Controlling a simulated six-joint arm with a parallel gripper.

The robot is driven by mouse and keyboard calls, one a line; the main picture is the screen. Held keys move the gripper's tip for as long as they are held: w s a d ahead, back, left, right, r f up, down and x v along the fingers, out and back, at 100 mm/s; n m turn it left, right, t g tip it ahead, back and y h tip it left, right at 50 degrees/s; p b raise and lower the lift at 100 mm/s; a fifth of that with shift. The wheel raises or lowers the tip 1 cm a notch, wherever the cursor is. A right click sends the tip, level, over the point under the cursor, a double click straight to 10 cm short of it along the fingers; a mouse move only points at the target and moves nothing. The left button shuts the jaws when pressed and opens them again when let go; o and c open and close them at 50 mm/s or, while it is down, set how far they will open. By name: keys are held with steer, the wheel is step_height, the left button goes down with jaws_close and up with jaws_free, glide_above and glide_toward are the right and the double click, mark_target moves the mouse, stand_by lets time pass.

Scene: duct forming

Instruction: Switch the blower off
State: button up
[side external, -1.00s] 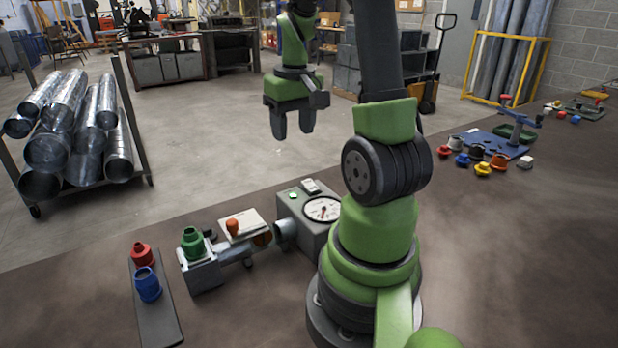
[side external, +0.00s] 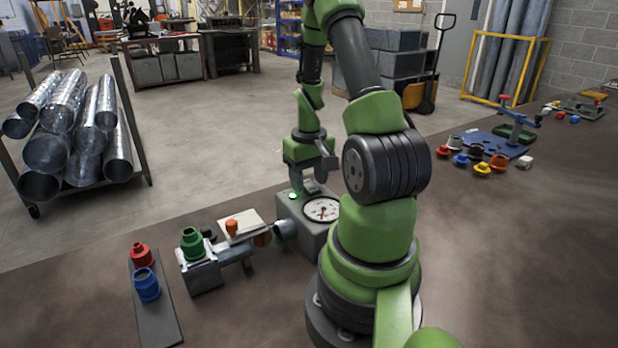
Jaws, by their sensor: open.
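The blower (side external: 294,216) is a grey box on the brown table, left of my arm's base, with a round white dial (side external: 321,209) on its top. A small green light (side external: 293,196) glows on the top near its left edge. A small switch plate (side external: 313,187) behind the dial is now partly hidden by my gripper. My gripper (side external: 309,185) points down over the back of the blower top, its fingers apart and empty. I cannot tell whether a fingertip touches the switch.
A grey duct fixture (side external: 205,270) joins the blower's left side and carries a green fitting (side external: 193,243) and an orange knob (side external: 231,226). A dark strip (side external: 160,318) holds red and blue fittings. Several coloured fittings lie near a blue stand (side external: 500,143) at right.

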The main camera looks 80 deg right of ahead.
steer(key=c, duration=0.9)
steer(key=shift+w+d+g+y, duration=0.1)
steer(key=shift+g+y, duration=0.4)
steer(key=o, duration=0.9)
step_height(320, 180, up, 10)
steer(key=shift+w+d, duration=0.4)
steer(key=shift+d, duration=0.05)
steer(key=shift+f, duration=0.1)
